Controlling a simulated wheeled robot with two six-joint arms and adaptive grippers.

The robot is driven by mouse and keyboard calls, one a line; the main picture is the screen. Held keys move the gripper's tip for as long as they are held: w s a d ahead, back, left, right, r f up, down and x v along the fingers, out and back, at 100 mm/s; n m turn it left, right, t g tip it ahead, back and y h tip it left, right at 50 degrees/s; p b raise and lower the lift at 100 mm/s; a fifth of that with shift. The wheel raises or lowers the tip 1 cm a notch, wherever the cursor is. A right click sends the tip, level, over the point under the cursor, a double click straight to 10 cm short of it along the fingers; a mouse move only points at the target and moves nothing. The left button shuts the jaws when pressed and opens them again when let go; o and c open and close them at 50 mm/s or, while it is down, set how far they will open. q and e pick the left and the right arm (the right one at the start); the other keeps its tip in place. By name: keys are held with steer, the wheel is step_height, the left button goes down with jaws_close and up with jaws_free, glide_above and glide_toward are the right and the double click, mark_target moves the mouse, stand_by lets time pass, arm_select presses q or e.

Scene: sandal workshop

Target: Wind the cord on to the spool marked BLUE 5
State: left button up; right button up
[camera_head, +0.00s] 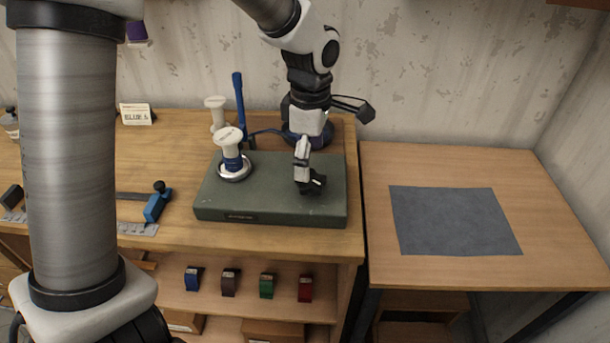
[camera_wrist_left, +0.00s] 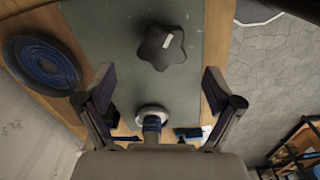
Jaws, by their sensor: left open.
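A white spool with blue winding on its core (camera_head: 233,159) stands upright in a silvery ring on the left of a green base (camera_head: 212,198); it also shows in the left wrist view (camera_wrist_left: 152,122). A card (camera_head: 136,114) at the back left appears to read BLUE 5. A dark coil with blue cord (camera_wrist_left: 40,66) lies at the back, largely behind my gripper in the head view. My left gripper (camera_head: 338,148) is open and empty above the base, right of the spool. A black star-shaped knob (camera_wrist_left: 163,47) shows between its fingers in the wrist view.
A second white spool (camera_head: 215,104) and an upright blue post (camera_head: 239,100) stand behind the base. Several small coloured items (camera_head: 267,286) sit on the shelf below. A grey mat (camera_head: 455,221) lies bare on the right table.

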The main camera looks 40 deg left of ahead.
mark_target(310, 186)
arm_select(q)
step_height(310, 186, down, 3)
steer(key=shift+a+f, duration=0.1)
steer(key=shift+f, duration=0.1)
steer(key=shift+s+f, duration=0.2)
steer(key=shift+f, duration=0.3)
steer(key=c, duration=1.1)
